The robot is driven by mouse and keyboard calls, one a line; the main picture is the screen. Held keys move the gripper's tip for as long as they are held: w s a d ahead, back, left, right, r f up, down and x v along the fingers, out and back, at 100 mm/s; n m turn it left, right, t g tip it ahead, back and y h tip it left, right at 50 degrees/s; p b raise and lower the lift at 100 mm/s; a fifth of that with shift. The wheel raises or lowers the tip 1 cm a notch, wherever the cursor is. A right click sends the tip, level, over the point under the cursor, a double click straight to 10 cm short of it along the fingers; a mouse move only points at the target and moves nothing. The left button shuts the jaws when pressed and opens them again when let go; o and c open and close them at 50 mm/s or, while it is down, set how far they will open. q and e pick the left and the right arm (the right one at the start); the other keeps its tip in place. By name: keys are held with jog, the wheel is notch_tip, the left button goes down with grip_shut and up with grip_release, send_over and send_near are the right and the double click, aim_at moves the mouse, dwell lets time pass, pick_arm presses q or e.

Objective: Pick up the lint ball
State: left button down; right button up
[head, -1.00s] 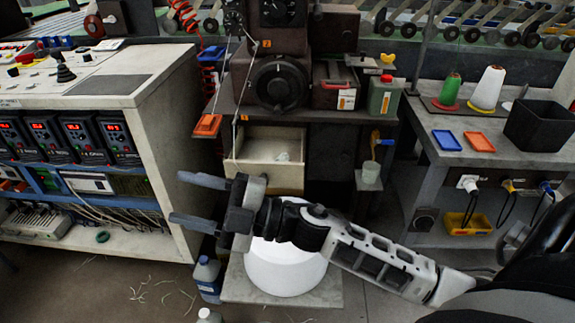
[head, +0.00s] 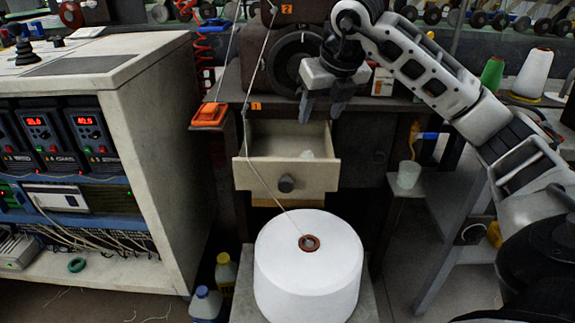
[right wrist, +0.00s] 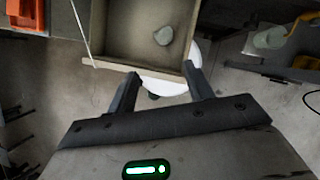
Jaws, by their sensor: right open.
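The lint ball (head: 307,154) is a small whitish lump inside the open drawer (head: 255,172), toward its right side. In the right wrist view the lint ball (right wrist: 163,36) lies on the drawer's floor, beyond my fingertips. My right gripper (head: 322,116) is open and empty, pointing down above the drawer's right rear part. In the right wrist view its two fingers (right wrist: 162,82) stand apart, with the drawer's front edge between and beyond them. My left gripper is not in view.
A large white thread cone (head: 308,268) stands below the drawer, its thread rising past the drawer's left front. An orange block (head: 210,114) sits left of the drawer. A white cup (head: 408,174) stands at right. Bottles (head: 226,271) stand on the floor at left.

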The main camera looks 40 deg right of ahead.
jog(key=b, duration=0.2)
send_over(308, 154)
jog(key=s+a, duration=0.2)
jog(key=s, duration=0.1)
notch_tip(308, 154, down, 10)
jog(key=shift+r, duration=0.2)
jog(key=b+x, duration=0.1)
jog(key=x, duration=0.3)
jog(key=shift+d, duration=0.15)
jog(key=shift+w+d+f, duration=0.1)
jog(key=shift+w+f, duration=0.2)
jog(key=shift+f, duration=0.25)
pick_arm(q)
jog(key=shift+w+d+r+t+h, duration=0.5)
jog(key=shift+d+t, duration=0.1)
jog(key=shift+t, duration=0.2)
pick_arm(e)
jog(key=c, duration=0.8)
jog(key=shift+c, duration=0.3)
